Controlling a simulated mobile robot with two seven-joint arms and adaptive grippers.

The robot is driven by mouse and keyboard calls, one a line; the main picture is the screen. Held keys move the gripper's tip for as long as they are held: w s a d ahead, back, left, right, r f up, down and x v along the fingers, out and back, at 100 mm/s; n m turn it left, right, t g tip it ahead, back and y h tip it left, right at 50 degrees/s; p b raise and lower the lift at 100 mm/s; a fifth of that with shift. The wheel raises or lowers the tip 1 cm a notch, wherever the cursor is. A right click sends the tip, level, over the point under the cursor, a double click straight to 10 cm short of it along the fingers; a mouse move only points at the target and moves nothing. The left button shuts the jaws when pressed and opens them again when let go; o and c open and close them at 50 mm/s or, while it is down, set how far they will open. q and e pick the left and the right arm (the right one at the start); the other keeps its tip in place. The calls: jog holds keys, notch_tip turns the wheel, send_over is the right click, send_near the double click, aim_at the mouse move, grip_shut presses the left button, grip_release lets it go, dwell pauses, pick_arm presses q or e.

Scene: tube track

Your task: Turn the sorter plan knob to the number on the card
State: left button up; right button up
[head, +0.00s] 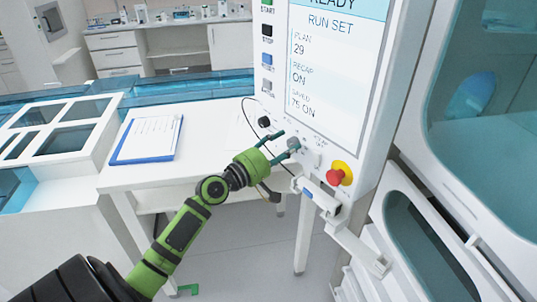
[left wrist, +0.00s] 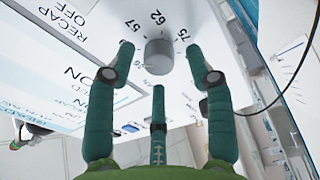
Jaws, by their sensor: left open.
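The grey round knob (left wrist: 158,57) is on the white panel, with the numbers 57, 62 and 75 printed around it in the left wrist view. Another number beside it is partly hidden by a finger. No pointer mark on the knob is clear. My left gripper (left wrist: 160,52) is open, with fingertips on either side of the knob and a third finger below; contact cannot be told. In the head view my left gripper (head: 285,145) reaches the panel below the screen (head: 325,60), which reads PLAN 29. A clipboard with paper (head: 147,139) lies on the table; its writing is illegible. My right gripper is not seen.
A red emergency button on a yellow base (head: 338,174) sits right of the gripper. A white handheld device (head: 320,196) hangs below it. Start, stop and other buttons line the screen's left side. A black cable loops from a plug (head: 264,122). The white table (head: 180,170) is mostly clear.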

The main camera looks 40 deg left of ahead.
pick_arm(q)
jog(key=v, duration=1.1)
jog(key=shift+a, duration=0.2)
jog(key=shift+f, duration=0.1)
notch_tip(320, 180, down, 23)
jog(key=s+a+g+y+b, duration=0.1)
jog(key=a+g+y, duration=0.15)
jog(key=g, duration=0.25)
jog(key=s+d+f+m+g+y+b, duration=0.15)
jog(key=s+f, duration=0.25)
jog(key=f, duration=0.5)
jog(key=s+d+f+m+g, duration=0.2)
jog(key=s+f, duration=0.1)
jog(key=f, duration=0.6)
jog(key=s+d+f+m+g, duration=0.4)
jog(key=s+d+f+m, duration=0.2)
jog(key=s+f, duration=0.5)
jog(key=s+d+f+m+g+b, duration=0.1)
jog(key=s+d+f+m+g, duration=0.4)
jog(key=s, duration=1.4)
jog(key=d+f+m, duration=0.1)
jog(key=d+f, duration=0.3)
jog(key=f, duration=0.2)
jog(key=shift+f+b, duration=0.3)
jog(key=shift+f, duration=0.05)
